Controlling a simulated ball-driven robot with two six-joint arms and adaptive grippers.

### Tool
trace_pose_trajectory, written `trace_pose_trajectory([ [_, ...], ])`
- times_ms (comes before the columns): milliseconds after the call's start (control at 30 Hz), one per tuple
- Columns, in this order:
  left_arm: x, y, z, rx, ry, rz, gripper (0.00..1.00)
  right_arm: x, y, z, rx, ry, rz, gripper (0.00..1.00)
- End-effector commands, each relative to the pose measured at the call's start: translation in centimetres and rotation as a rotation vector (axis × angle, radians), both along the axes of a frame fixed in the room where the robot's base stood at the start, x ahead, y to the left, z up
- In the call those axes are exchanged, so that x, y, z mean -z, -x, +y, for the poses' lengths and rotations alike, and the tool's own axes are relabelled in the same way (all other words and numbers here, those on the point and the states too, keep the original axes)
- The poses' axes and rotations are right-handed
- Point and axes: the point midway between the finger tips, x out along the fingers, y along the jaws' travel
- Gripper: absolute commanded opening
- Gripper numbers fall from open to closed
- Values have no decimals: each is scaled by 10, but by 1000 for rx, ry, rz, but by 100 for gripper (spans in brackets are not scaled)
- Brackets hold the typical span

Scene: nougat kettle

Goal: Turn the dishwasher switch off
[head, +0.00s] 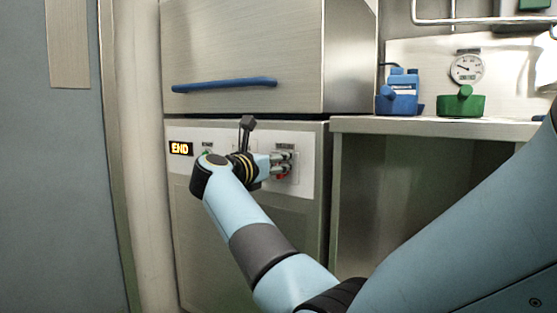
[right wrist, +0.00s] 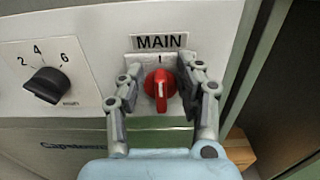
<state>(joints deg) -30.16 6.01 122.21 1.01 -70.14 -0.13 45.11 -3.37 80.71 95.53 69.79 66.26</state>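The dishwasher's red rotary switch (right wrist: 160,85) sits under a MAIN label (right wrist: 159,41) in the right wrist view. Its grip and white line stand upright, in line with a mark above it. My right gripper (right wrist: 163,82) is open, with one finger on each side of the switch and small gaps between. In the head view the right gripper (head: 284,162) is at the right end of the dishwasher's control panel (head: 306,170); only a bit of the red switch (head: 281,177) shows below the fingers. My left gripper is not in view.
A black dial (right wrist: 47,85) with numbers is left of the switch. A lit END display (head: 180,149) is at the panel's left. The dishwasher hood (head: 235,50) with a blue handle (head: 224,84) is above. A counter (head: 440,126) with blue and green containers stands right.

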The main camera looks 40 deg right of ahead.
Motion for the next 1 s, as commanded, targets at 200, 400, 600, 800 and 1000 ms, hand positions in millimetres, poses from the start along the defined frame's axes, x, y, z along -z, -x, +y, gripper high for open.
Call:
trace_pose_trajectory([
  [200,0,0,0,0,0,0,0,0,0,0,0,0,0,26],
  [400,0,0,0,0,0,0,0,0,0,0,0,0,1,0],
  [600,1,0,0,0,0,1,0,0,0,0,0,0,1,0],
  [800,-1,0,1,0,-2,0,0,-1,0,1,0,9,22,0],
  [1000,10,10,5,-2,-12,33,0,-2,-3,2,0,42,104,0],
])
